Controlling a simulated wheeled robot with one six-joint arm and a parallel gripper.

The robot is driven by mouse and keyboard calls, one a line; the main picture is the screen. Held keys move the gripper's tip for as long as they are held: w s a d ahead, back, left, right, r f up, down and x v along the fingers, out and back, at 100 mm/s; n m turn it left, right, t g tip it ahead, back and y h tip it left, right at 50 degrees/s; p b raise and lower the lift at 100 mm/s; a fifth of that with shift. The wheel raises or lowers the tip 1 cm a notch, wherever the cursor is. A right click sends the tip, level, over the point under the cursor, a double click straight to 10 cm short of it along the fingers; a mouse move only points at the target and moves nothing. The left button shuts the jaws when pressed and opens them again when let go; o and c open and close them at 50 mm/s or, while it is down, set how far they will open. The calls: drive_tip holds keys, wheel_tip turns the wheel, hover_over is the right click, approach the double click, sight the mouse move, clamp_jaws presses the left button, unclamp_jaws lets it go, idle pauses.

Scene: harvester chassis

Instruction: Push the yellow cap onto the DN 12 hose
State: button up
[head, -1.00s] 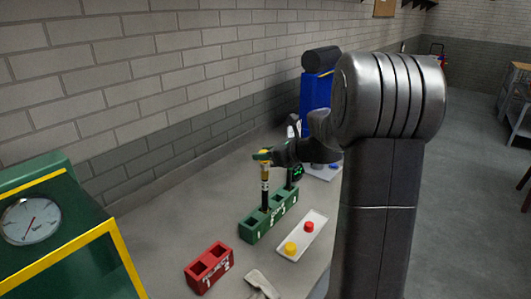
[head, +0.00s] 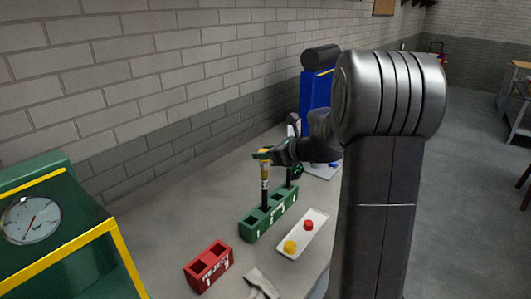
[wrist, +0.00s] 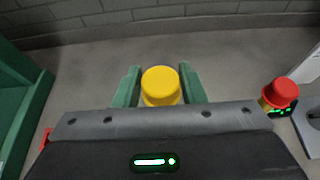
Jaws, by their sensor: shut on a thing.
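The yellow cap (wrist: 161,85) is between the two green fingers of my gripper (wrist: 158,92) in the wrist view, and the gripper is shut on it. In the head view my gripper (head: 263,155) is at the top of an upright black hose (head: 265,188) with a yellow band and pale label. The hose stands in a green block (head: 262,222). The cap is at the hose's upper end, but I cannot tell how far it is seated. The joint below it is hidden in the wrist view.
A white tray (head: 315,233) with a yellow cap (head: 290,247) and a red cap (head: 308,225) lies beside the block. A red block (head: 208,268) stands nearer. A red-topped piece (wrist: 281,94) is right of my gripper. A green gauge housing (head: 70,215) is at left.

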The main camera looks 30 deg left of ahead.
drive_tip(key=shift+f, duration=0.15)
drive_tip(key=shift+f+b, duration=0.9)
drive_tip(key=shift+f, duration=0.45)
drive_tip(key=o, duration=1)
drive_tip(key=shift+r, duration=0.1)
drive_tip(key=b+v, duration=0.2)
drive_tip(key=v, duration=1.2)
drive_tip(key=shift+a, duration=0.2)
